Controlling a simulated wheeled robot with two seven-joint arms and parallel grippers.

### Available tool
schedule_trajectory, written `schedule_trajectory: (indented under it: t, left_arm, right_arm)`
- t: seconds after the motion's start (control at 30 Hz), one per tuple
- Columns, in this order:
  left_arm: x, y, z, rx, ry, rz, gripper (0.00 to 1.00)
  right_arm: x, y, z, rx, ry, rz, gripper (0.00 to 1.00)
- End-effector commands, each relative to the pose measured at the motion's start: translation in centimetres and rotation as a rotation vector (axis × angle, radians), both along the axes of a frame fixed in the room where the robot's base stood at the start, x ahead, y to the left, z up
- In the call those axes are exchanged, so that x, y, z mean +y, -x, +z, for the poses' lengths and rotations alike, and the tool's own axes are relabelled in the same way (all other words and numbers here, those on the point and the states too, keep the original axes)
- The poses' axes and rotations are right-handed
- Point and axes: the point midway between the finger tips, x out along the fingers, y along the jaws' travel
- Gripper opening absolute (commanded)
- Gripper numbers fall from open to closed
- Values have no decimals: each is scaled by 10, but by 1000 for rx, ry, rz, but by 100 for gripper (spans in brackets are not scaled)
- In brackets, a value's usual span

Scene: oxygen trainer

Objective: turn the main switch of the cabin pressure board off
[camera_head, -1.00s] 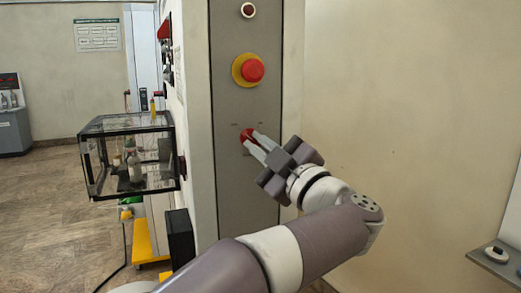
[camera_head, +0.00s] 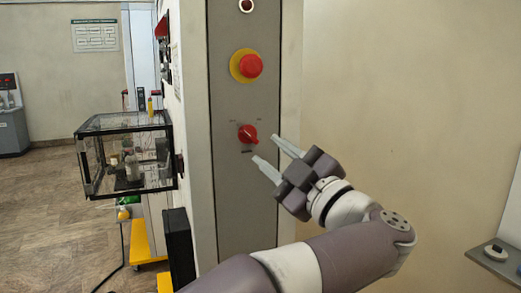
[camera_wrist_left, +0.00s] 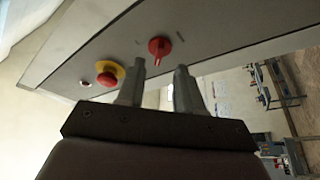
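The main switch (camera_head: 248,134) is a red rotary knob low on the grey cabin pressure board (camera_head: 243,200). Its handle looks tilted, not upright, with small labels around it that I cannot read. It also shows in the left wrist view (camera_wrist_left: 160,47), beyond and between the fingers. My left gripper (camera_head: 269,154) is open and empty, to the right of and below the knob, apart from it. Its two fingers also show in the left wrist view (camera_wrist_left: 160,85). My right gripper is not in view.
A red push button on a yellow ring (camera_head: 250,66) sits above the switch, with a small indicator lamp (camera_head: 246,5) higher up. A glass case (camera_head: 125,155) stands left of the board. A shelf (camera_head: 497,262) is at the lower right. Bare wall fills the right side.

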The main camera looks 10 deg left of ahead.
Motion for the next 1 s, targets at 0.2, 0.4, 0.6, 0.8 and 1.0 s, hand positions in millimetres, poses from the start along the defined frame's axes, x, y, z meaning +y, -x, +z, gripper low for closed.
schedule_trajectory:
  t: [0.2,0.4,0.6,0.8,1.0]
  left_arm:
    - [-43,34,-18,1,-1,-4,36]
    - [-59,48,-22,1,0,0,36]
    - [-60,49,-22,1,0,0,36]
    - [-76,32,-20,-30,15,-124,36]
    - [-214,-26,-79,131,-279,-921,36]
  right_arm:
    - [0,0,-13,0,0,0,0]
    - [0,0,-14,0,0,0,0]
    - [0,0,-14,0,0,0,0]
    - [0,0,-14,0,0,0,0]
    - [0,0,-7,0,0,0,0]
